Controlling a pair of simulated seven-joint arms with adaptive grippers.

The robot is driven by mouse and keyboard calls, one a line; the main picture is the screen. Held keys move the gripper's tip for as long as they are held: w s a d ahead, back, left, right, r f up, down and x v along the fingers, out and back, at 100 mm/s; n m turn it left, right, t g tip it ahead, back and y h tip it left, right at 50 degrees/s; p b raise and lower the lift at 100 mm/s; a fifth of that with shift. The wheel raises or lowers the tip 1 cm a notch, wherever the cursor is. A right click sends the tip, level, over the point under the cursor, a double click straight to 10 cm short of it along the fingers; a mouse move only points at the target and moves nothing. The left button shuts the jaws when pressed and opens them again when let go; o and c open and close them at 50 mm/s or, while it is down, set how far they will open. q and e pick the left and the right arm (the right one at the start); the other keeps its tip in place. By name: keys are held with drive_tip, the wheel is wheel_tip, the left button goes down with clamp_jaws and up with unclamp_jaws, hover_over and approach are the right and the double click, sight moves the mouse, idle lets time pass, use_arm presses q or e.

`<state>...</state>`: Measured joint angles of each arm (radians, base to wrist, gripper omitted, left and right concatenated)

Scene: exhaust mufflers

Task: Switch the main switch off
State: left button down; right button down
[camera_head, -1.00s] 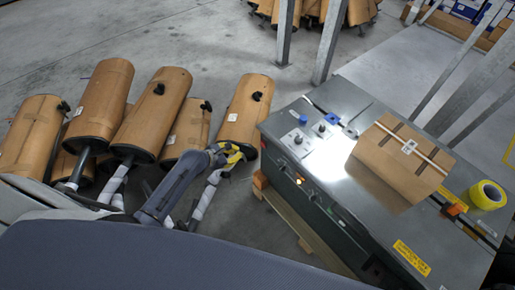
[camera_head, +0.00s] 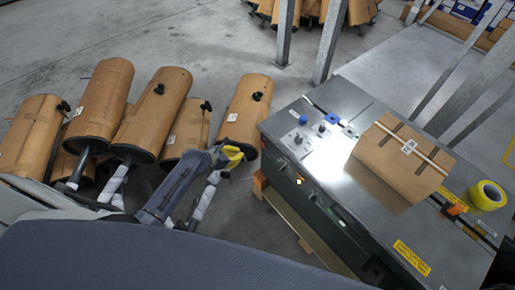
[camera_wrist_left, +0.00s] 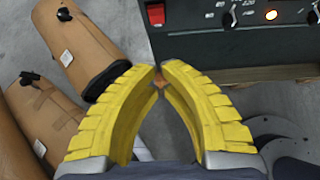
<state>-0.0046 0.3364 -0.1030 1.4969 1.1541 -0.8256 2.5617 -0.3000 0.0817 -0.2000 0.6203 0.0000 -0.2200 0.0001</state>
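The red main switch (camera_wrist_left: 155,14) sits at the left end of a dark control panel (camera_wrist_left: 235,40), at the top of the left wrist view. Its exact position is too small to tell. My left gripper (camera_wrist_left: 159,68) has yellow ribbed fingers whose tips are brought together, with nothing held. In that view the tips lie just below the switch, apart from it. In the head view the left gripper (camera_head: 236,156) is just left of the workbench (camera_head: 345,100), whose front carries the panel. My right gripper is not in view.
Several brown wrapped mufflers (camera_head: 153,112) stand on the floor left of the bench. Floor shows between gripper and bench.

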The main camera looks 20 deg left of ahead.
sight(263, 144)
use_arm(q)
drive_tip(key=w+r+x, duration=0.1)
drive_tip(key=r+x, duration=0.1)
drive_tip(key=x, duration=1)
drive_tip(key=shift+w+d, duration=0.3)
drive_tip(key=shift+d, duration=0.15)
drive_tip(key=shift+w+d+r, duration=0.1)
drive_tip(key=shift+w+d+r, duration=0.2)
drive_tip(key=shift+w, duration=0.15)
drive_tip(key=shift+r, duration=0.2)
drive_tip(key=shift+r, duration=0.65)
drive_tip(key=shift+s, duration=0.1)
